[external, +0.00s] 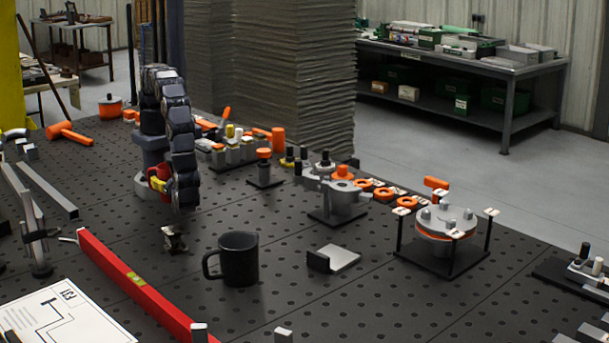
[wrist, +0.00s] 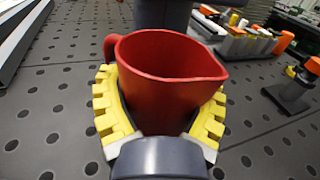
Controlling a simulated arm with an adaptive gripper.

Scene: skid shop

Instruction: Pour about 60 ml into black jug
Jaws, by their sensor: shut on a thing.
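A red jug (wrist: 165,85) with a pouring lip on its right and a handle on its left fills the middle of the wrist view. My gripper (wrist: 160,118) is shut on it, with a yellow toothed finger on each side. In the external view the red jug (external: 154,178) shows only in part, behind my gripper (external: 162,185) near the back left. I cannot tell how much the red jug holds. The black jug (external: 239,260) stands upright on the table in front and to the right of my gripper, apart from it. Its inside is hidden.
A red level (external: 135,283) crosses the front left. A plate with a black block (external: 335,258) lies to the right, and a flange stand (external: 443,240) is farther right.

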